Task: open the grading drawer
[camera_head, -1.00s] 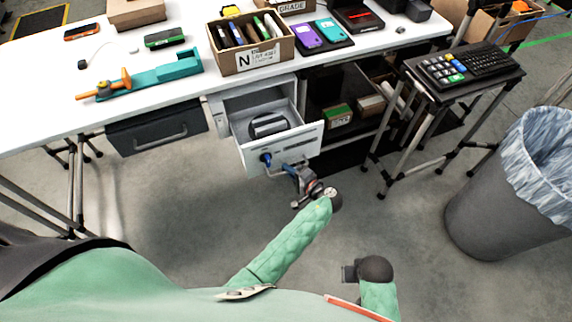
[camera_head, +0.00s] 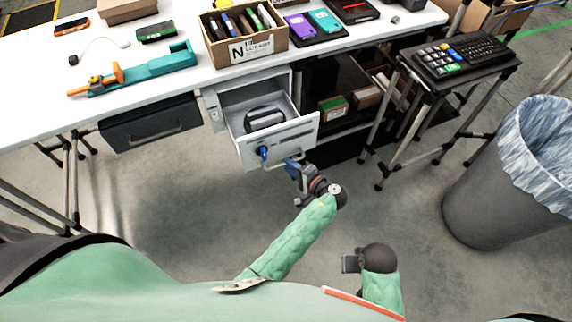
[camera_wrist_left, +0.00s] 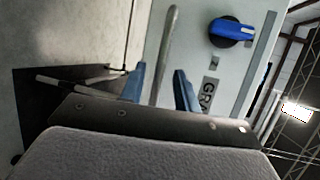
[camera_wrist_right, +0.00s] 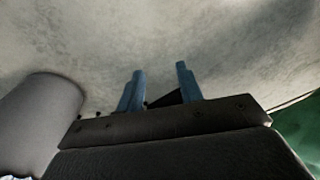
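The grading drawer (camera_head: 290,143) stands pulled out from under the white bench, with a dark and pale object inside. Its front carries a blue knob (camera_head: 263,153), a bar handle and small print. In the left wrist view the handle (camera_wrist_left: 167,50) runs between the blue fingertips, with gaps beside it, and the blue knob (camera_wrist_left: 231,32) is up and to the right. My left gripper (camera_head: 291,166) is open at the handle's right end. My right gripper (camera_wrist_right: 160,80) is open and empty, pointing at bare floor; in the head view it is low, right of centre (camera_head: 347,263).
A closed dark drawer (camera_head: 152,123) hangs left of the grading drawer. A stand with a keypad (camera_head: 455,57) and a lined bin (camera_head: 490,205) are to the right. A carton of items (camera_head: 245,48) sits on the bench. The floor in front is clear.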

